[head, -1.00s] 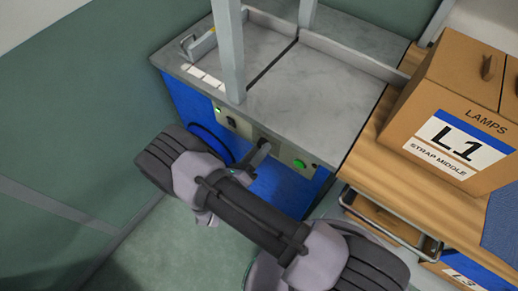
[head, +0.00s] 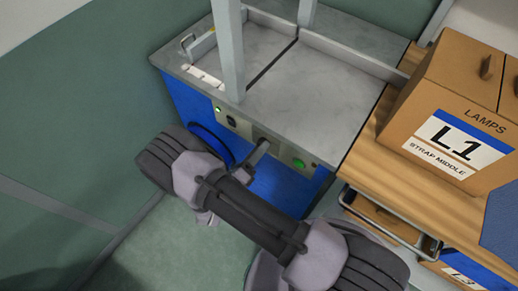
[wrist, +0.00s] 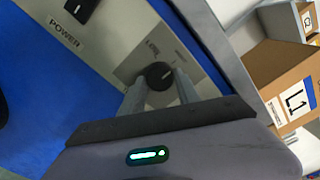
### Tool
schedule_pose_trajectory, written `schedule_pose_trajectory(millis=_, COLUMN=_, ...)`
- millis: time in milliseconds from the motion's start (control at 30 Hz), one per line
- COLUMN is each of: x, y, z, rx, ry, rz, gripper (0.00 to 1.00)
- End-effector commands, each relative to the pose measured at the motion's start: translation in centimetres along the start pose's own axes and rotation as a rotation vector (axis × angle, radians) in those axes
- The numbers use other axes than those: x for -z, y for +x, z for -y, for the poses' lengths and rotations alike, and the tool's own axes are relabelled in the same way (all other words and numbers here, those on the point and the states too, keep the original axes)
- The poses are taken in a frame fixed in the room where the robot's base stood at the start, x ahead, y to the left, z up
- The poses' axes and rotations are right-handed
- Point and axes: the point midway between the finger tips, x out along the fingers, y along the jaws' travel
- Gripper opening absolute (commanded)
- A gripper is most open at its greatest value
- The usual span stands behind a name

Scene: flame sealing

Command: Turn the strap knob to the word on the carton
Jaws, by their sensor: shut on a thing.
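The carton (head: 420,130) at the right reads LAMPS, L1 and STRAP MIDDLE on its label; it also shows at the right of the wrist view (wrist: 285,75). The dark round strap knob (wrist: 159,75) is on the pale front panel of the machine (head: 330,110). My gripper (wrist: 160,84) is shut on the knob, one finger on each side. In the head view my gripper (head: 260,152) reaches the panel and hides the knob.
A green button (head: 299,163) is on the panel to the right of my gripper. A power switch (wrist: 77,8) is to the left of the knob. Grey uprights (head: 228,50) rise from the machine top. A wooden bench (head: 362,150) with a metal rail adjoins the machine.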

Motion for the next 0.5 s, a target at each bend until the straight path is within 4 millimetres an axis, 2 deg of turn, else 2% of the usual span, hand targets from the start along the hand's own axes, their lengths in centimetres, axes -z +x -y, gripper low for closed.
schedule_pose_trajectory(millis=33, x=0.11, y=-0.02, z=-0.07, rx=-0.001, ry=-0.003, rz=0.0, gripper=0.0)
schedule_pose_trajectory(millis=67, x=0.11, y=-0.02, z=-0.07, rx=-0.001, ry=-0.003, rz=0.0, gripper=0.45)
schedule_pose_trajectory(millis=133, x=0.1, y=-0.01, z=-0.06, rx=-0.001, ry=-0.003, rz=0.0, gripper=0.58)
schedule_pose_trajectory(millis=500, x=0.03, y=0.0, z=-0.02, rx=0.0, ry=0.0, rz=0.0, gripper=0.6)
